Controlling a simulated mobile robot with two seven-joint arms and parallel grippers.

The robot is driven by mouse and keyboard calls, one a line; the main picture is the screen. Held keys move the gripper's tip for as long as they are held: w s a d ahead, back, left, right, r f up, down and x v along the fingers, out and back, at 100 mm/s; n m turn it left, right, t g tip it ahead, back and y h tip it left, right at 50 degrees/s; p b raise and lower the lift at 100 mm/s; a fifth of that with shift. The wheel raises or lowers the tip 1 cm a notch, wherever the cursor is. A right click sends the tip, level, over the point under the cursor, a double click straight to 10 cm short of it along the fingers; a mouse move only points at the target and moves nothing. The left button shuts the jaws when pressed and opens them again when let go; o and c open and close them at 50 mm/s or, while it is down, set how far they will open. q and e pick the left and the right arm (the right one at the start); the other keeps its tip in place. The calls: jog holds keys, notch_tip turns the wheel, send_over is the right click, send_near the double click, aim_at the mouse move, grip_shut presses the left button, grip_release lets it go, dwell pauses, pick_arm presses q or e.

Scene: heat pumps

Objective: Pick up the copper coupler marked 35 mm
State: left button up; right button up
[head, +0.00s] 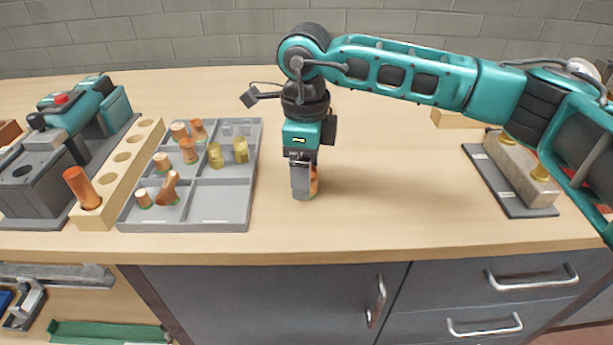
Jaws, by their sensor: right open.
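My right gripper (304,190) points straight down at the bench, right of the grey tray. It is open. A copper piece (314,181) stands on the bench at its fingertips, mostly hidden by the near finger. I cannot tell whether it is between the fingers or just behind them, and no 35 mm mark can be read. Other copper fittings (188,151) stand or lie in the tray's left compartments, their marks too small to read. My left gripper is not in view.
The grey compartment tray (222,213) also holds yellowish fittings (241,150). Left of it are a wooden rack (110,188) with a copper tube (82,187) and a teal machine (90,108). A dark plate with a metal block (515,170) lies far right. The bench between is clear.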

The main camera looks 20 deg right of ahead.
jog(key=shift+f, duration=0.7)
jog(key=shift+c, duration=0.2)
jog(key=c, duration=1.1)
jog(key=shift+r, duration=0.1)
